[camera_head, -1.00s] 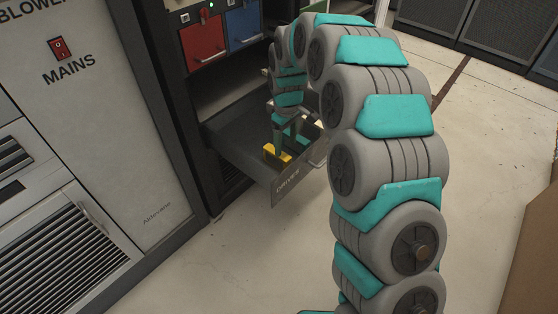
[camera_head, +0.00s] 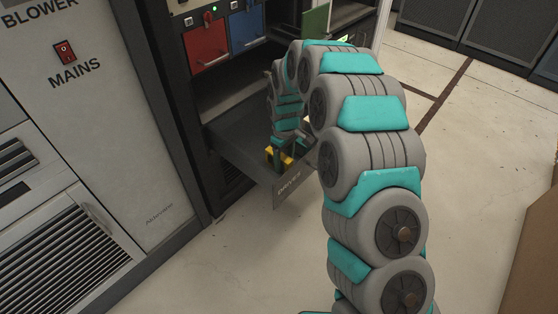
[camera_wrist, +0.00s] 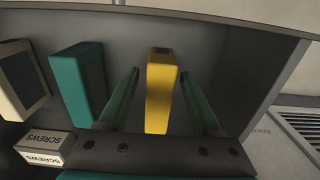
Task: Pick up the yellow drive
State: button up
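The yellow drive (camera_wrist: 160,92) stands in an open drawer marked DRIVES (camera_head: 288,187). In the wrist view it is between the two fingers of my gripper (camera_wrist: 160,95), with a visible gap on each side. My gripper is open and reaches down into the drawer. In the head view the yellow drive (camera_head: 286,158) shows at the fingertips of my gripper (camera_head: 280,157), partly hidden by them.
A teal drive (camera_wrist: 76,88) and a cream drive (camera_wrist: 22,80) stand left of the yellow one in the wrist view. A small SCREWS box (camera_wrist: 43,148) lies nearby. Red (camera_head: 205,47) and blue (camera_head: 245,27) drawer fronts are above the open drawer.

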grip_shut()
dwell(0.3)
dwell(0.3)
